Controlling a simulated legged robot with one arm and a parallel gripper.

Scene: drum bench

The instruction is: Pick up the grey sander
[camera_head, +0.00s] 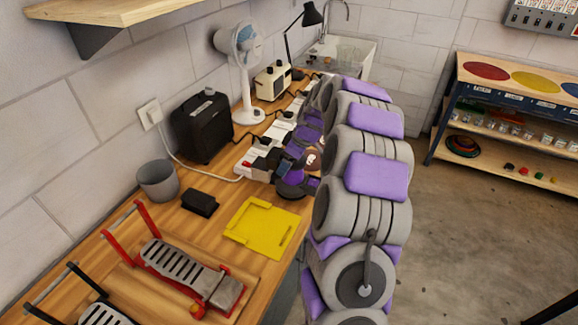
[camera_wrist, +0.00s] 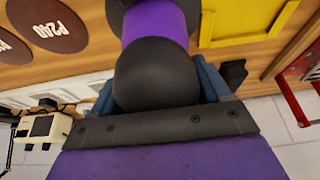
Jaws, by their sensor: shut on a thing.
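The sander, dark grey with a purple band (camera_wrist: 150,78), fills the middle of the wrist view. The blue-grey fingers of my gripper (camera_wrist: 158,92) lie on either side of its rounded dark end, shut on it. In the head view the sander (camera_head: 291,188) shows as a dark and purple round body low over the workbench, right of the white power strip. My gripper (camera_head: 284,168) is at its top there, partly hidden by my own arm. I cannot tell whether the sander's base touches the bench.
A yellow tray (camera_head: 262,228) lies just in front of the sander, with a black block (camera_head: 199,203) to its left. A grey cup (camera_head: 158,181), black speaker (camera_head: 202,126) and white fan (camera_head: 243,75) stand along the wall. Brown sanding discs (camera_wrist: 57,24) lie beside the sander.

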